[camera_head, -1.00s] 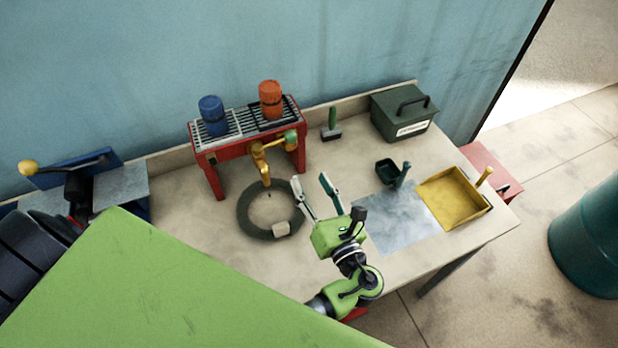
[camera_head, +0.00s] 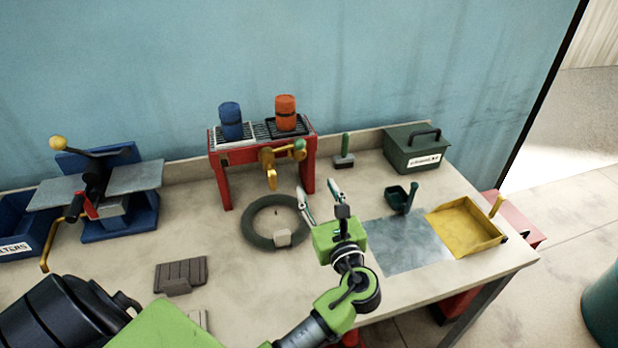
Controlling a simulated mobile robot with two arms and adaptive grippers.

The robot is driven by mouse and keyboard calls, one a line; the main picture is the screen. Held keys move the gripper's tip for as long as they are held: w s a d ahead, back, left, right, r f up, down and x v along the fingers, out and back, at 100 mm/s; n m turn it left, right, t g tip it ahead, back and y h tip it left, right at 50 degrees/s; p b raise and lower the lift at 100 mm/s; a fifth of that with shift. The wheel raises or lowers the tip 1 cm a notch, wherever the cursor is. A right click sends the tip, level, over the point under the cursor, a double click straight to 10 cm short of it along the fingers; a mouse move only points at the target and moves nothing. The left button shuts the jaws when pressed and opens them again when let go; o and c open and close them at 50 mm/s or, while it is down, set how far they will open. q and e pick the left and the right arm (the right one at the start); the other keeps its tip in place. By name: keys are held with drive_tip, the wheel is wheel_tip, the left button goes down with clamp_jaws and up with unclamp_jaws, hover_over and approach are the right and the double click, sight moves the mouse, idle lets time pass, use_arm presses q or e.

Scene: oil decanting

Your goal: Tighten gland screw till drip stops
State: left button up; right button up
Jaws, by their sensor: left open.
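A brass tap (camera_head: 267,160) with a green end knob (camera_head: 299,146) hangs from the front of a red stand (camera_head: 222,187). Its spout points down. The gland screw is too small to tell apart, and I cannot make out whether oil is dripping. A small dark spot (camera_head: 276,212) shows below the spout, inside a dark green ring (camera_head: 250,233) on the bench. My left gripper (camera_head: 318,190) is open and empty, right of the spout and in front of the stand's right leg, apart from the tap. My right gripper is not in view.
Blue (camera_head: 231,121) and orange (camera_head: 285,113) containers stand on the rack. A scoop (camera_head: 401,198), yellow tray (camera_head: 466,228), brush (camera_head: 344,153) and green box (camera_head: 416,149) are to the right. A blue press (camera_head: 120,223) stands left. A grey block (camera_head: 181,276) lies in front.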

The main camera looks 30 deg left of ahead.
use_arm(q)
drive_tip(key=p, duration=0.2)
approach(300, 156)
drive_tip(key=x, duration=0.2)
drive_tip(key=p+x, duration=0.1)
drive_tip(key=x, duration=0.5)
drive_tip(key=shift+w+a, duration=0.1)
drive_tip(key=shift+w, duration=0.05)
drive_tip(key=shift+w+a, duration=0.1)
drive_tip(key=shift+a, duration=0.05)
drive_tip(key=shift+c, duration=0.7)
drive_tip(key=c, duration=0.9)
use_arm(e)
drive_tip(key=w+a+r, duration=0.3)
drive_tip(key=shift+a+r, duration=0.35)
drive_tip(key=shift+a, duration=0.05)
